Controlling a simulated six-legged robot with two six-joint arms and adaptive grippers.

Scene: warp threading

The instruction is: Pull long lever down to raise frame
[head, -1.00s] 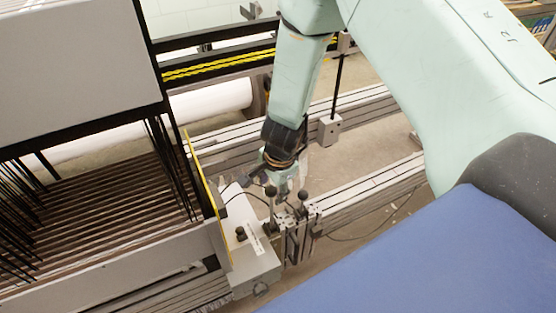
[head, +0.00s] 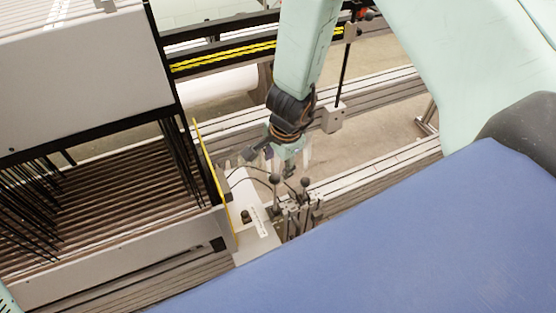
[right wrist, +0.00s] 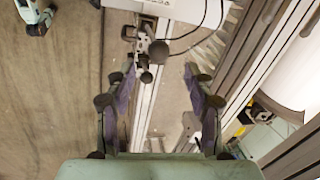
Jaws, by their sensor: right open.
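Two levers with dark ball knobs stand side by side at the frame's corner in the head view: a left lever (head: 275,178) and a right lever (head: 305,182). The left one shows the longer stem; I cannot be sure which is the long lever. My right gripper (head: 290,158) is open, just behind and above the knobs. In the right wrist view, a large dark knob (right wrist: 158,52) shows between and beyond the open fingers (right wrist: 160,75), with a smaller knob nearer. The fingers appear empty. My left gripper is not in view.
The loom's grey panel (head: 80,85) and dark slats (head: 120,205) fill the left side. A yellow-edged upright plate (head: 213,180) stands left of the levers. Metal rails (head: 370,175) run behind and right. A grey box on a rod (head: 333,118) hangs near my right arm.

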